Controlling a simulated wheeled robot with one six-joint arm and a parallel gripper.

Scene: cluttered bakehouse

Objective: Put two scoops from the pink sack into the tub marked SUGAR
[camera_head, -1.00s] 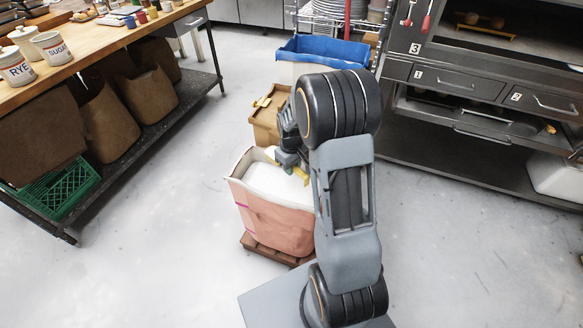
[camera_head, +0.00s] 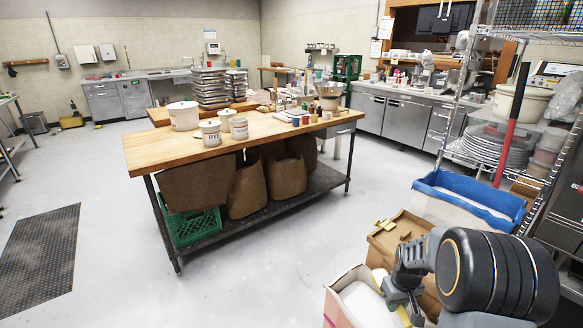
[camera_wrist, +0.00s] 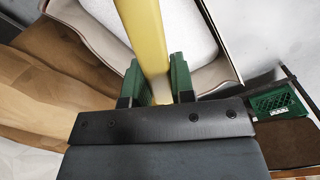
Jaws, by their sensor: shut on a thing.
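The pink sack (camera_head: 338,313) stands open at the bottom edge of the head view, with white contents inside. Its pale rim (camera_wrist: 215,79) and white contents also fill the top of the wrist view. My gripper (camera_head: 402,298) is over the sack; in the wrist view its green fingers (camera_wrist: 157,88) are shut on the yellow handle of a scoop (camera_wrist: 144,35). The scoop's bowl is out of view, so its load cannot be told. The tub marked SUGAR (camera_head: 239,129) stands on the wooden-topped table, right of the tub marked RYE (camera_head: 210,134); its lettering is small here.
The wooden-topped table (camera_head: 160,148) has brown sacks and a green crate (camera_head: 190,228) below. A wire rack is at right. Floor between sack and table is clear.

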